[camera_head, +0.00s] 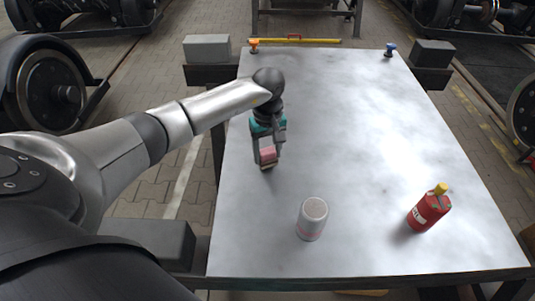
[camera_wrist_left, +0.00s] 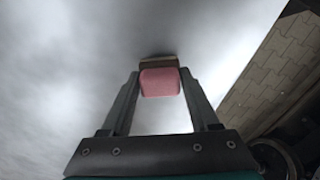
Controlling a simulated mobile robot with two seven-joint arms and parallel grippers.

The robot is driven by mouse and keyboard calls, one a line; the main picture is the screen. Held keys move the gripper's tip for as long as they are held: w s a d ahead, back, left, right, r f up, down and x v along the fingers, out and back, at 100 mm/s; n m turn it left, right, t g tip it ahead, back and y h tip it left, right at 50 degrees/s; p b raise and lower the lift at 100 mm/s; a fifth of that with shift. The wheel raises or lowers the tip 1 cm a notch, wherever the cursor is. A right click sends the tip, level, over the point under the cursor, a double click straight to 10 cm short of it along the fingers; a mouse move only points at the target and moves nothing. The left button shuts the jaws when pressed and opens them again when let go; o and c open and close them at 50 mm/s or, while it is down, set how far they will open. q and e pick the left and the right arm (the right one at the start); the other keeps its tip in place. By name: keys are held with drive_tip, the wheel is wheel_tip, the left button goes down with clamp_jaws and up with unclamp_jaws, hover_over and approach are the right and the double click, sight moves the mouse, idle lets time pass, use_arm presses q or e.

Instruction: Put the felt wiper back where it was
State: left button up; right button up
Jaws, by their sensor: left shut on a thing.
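The felt wiper is a pink block (camera_head: 267,155) with a brown-tan layer at its lower side. My left gripper (camera_head: 267,158) is shut on it, over the left part of the metal table. In the left wrist view the pink wiper (camera_wrist_left: 160,82) sits between the two fingertips (camera_wrist_left: 160,85), with the brown layer beyond it and a dark shadow next to that. I cannot tell whether the wiper touches the table top. My right gripper is not in view.
The metal table (camera_head: 350,130) holds a white-grey can (camera_head: 312,218) at the front, a red bottle with a yellow cap (camera_head: 429,208) at the right, an orange item (camera_head: 254,46) and a blue item (camera_head: 390,49) at the back corners. A yellow bar (camera_head: 300,41) lies beyond. The table's middle is clear.

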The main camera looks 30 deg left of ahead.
sight(268, 150)
use_arm(q)
drive_tip(key=shift+f, duration=0.3)
drive_tip(key=shift+r, duration=0.1)
drive_tip(key=shift+f, duration=0.25)
drive_tip(key=o, duration=1.3)
drive_tip(key=shift+r, duration=0.15)
drive_tip(key=shift+r, duration=0.3)
wheel_tip(268, 150, up, 12)
drive_tip(key=shift+f+p, duration=0.2)
drive_tip(key=shift+p, duration=0.6)
